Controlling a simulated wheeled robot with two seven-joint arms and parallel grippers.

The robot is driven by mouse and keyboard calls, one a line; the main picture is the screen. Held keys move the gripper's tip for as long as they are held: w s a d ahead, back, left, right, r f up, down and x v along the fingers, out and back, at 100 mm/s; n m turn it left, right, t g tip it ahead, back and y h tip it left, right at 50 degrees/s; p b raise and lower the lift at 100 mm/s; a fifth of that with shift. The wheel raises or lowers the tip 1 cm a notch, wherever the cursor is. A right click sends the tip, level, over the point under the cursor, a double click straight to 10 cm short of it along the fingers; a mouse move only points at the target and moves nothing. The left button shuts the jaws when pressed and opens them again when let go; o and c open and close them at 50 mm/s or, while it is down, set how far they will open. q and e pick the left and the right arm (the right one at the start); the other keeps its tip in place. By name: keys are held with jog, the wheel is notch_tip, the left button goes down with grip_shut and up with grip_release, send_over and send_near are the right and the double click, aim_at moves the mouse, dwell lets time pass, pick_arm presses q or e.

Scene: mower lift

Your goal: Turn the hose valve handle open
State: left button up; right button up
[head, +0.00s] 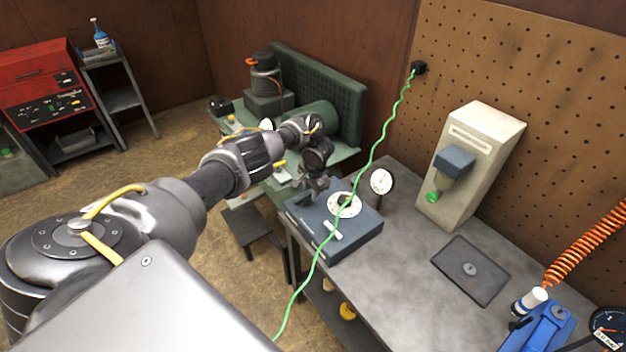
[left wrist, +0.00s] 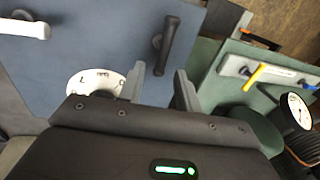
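A blue-grey box (head: 318,238) with a round white dial (head: 344,205) and a white lever (head: 333,230) stands on the grey bench. In the left wrist view the box's face (left wrist: 90,40) carries a dark handle (left wrist: 165,45), the white lever (left wrist: 25,27) and the partly covered dial (left wrist: 97,82). A yellow handle (left wrist: 255,77) sits on a pale plate further right. I cannot tell for sure which handle is the hose valve's. My left gripper (head: 313,187) is over the box; its fingers (left wrist: 160,88) are open and empty, with the dark handle just beyond them. My right gripper is out of view.
A thin green coiled line (head: 372,160) hangs from the wall across the bench front. A gauge (head: 381,182) stands behind the box. A beige dispenser (head: 472,165), a dark plate (head: 470,270) and an orange coiled hose (head: 590,245) are to the right. A green machine (head: 325,85) stands behind.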

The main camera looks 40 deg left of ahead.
pick_arm(q)
notch_tip(320, 180, up, 8)
jog(key=d, duration=0.1)
jog(key=shift+s+d+r+b, duration=0.15)
jog(key=shift+s+d+b, duration=0.15)
jog(key=shift+b, duration=0.15)
dwell(0.6)
